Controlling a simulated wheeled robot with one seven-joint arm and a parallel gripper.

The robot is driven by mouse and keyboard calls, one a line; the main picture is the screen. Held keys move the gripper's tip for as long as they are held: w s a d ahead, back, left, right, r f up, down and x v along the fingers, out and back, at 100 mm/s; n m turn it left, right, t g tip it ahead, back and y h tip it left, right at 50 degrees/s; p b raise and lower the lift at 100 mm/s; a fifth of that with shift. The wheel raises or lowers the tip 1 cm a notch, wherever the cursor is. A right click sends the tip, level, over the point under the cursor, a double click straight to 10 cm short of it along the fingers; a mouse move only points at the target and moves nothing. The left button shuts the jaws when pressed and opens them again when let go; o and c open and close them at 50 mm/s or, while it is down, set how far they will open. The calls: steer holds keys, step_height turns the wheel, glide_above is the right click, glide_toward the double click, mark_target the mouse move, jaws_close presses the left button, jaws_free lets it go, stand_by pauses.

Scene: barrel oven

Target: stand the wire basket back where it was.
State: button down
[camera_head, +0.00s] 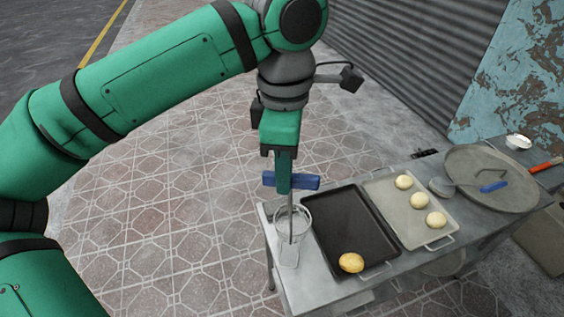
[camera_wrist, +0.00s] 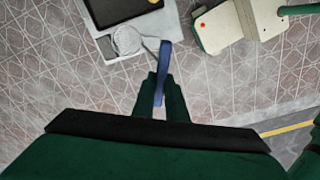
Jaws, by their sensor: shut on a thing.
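The wire basket (camera_head: 283,250) is a tall, pale, see-through cylinder with a round rim. It hangs upright at the left end of the metal table (camera_head: 310,288), left of the dark tray. My gripper (camera_head: 284,188) is above it, pointing down, shut on its blue handle (camera_head: 306,182). In the wrist view the basket (camera_wrist: 127,40) shows as a round mesh, with the blue handle (camera_wrist: 164,62) running between my fingers (camera_wrist: 158,95). Whether the basket's base touches the table cannot be told.
A dark tray (camera_head: 338,222) holds one browned bun (camera_head: 351,262). A lighter tray (camera_head: 400,228) beside it holds three pale dough balls (camera_head: 419,200). A round board (camera_head: 512,193) with a blue-handled tool (camera_head: 493,187) is at the right. Open paved floor (camera_head: 150,220) lies to the left.

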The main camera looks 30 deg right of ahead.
step_height(320, 180, down, 6)
stand_by(0.6)
steer(key=shift+f, duration=0.3)
stand_by(0.6)
steer(key=c, duration=1.4)
jaws_free()
steer(key=shift+o, duration=0.2)
steer(key=shift+r, duration=0.15)
steer(key=shift+r, duration=4.4)
